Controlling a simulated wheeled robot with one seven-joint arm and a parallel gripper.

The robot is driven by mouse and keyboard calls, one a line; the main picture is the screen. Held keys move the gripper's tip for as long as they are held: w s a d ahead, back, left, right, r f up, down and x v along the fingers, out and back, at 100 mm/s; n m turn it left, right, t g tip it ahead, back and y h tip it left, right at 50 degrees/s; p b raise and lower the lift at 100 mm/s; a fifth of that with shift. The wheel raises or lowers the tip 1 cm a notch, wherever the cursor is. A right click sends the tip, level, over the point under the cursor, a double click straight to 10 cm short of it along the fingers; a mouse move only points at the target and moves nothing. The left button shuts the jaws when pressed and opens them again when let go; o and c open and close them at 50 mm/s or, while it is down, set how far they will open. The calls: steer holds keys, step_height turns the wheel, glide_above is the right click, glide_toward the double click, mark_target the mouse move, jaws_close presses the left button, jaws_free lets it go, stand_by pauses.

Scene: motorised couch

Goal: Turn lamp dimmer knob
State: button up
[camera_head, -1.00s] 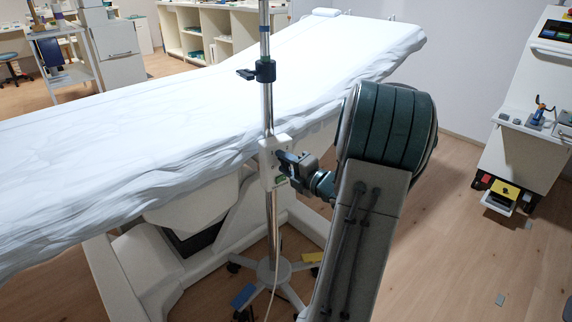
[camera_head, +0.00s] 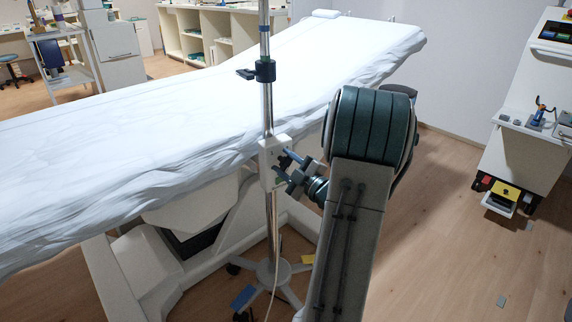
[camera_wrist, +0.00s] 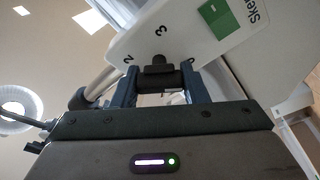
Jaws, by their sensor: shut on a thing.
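The dimmer box (camera_head: 268,155) is a white housing on the chrome lamp pole (camera_head: 268,110). In the wrist view its white face (camera_wrist: 185,35) shows printed numbers, a green patch and part of a word. The dark dimmer knob (camera_wrist: 159,72) sits low on this face. My gripper (camera_head: 284,165) is at the box in the head view. In the wrist view my gripper (camera_wrist: 162,88) has a blue-grey finger on each side of the knob and is shut on it. The knob's pointer and far side are partly hidden.
The white-draped couch (camera_head: 150,110) lies just behind the pole. The pole's wheeled base (camera_head: 270,270) has blue and yellow pedals, and a cable hangs beside it.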

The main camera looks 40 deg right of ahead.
steer(key=shift+m, duration=0.7)
steer(key=o, duration=1)
steer(key=shift+s, duration=0.15)
steer(key=s, duration=0.4)
steer(key=s+f+p, duration=0.1)
steer(key=s, duration=0.8)
steer(key=shift+s+d+f+p, duration=0.25)
steer(key=shift+d+f+p, duration=0.1)
steer(key=shift+f, duration=0.05)
